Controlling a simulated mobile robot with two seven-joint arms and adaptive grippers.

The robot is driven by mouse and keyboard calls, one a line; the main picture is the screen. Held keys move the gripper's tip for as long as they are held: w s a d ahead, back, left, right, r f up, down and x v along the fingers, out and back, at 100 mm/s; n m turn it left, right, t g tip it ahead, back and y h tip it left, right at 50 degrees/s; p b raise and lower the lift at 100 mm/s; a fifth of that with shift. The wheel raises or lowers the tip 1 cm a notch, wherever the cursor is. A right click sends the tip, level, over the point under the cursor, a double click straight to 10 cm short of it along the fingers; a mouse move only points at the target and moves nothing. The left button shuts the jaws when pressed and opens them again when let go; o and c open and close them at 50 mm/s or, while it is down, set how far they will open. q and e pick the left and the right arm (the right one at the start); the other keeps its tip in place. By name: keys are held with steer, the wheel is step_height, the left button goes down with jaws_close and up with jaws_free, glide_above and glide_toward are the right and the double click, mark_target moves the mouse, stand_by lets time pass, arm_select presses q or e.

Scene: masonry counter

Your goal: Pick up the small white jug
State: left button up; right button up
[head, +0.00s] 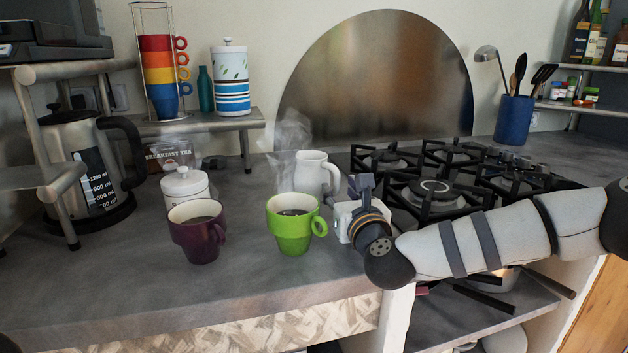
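The small white jug (312,174) stands upright on the counter, behind the green mug (291,227) and left of the stove. Its handle is on the right side. Steam from the mug drifts in front of it. My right gripper (358,190) reaches in from the right, just right of the jug and nearer to the camera. A gap seems to lie between the gripper and the jug's handle. The fingers are seen end-on and partly hidden by the wrist, so I cannot tell their opening. My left gripper is not in view.
A purple mug (196,232) and a white lidded pot (185,187) stand left of the green mug. A kettle (83,165) is at the far left. The gas stove (432,188) is behind my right arm. The counter's front left is clear.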

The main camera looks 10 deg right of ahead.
steer(key=shift+w, duration=0.9)
jaws_close()
steer(key=shift+r, duration=0.15)
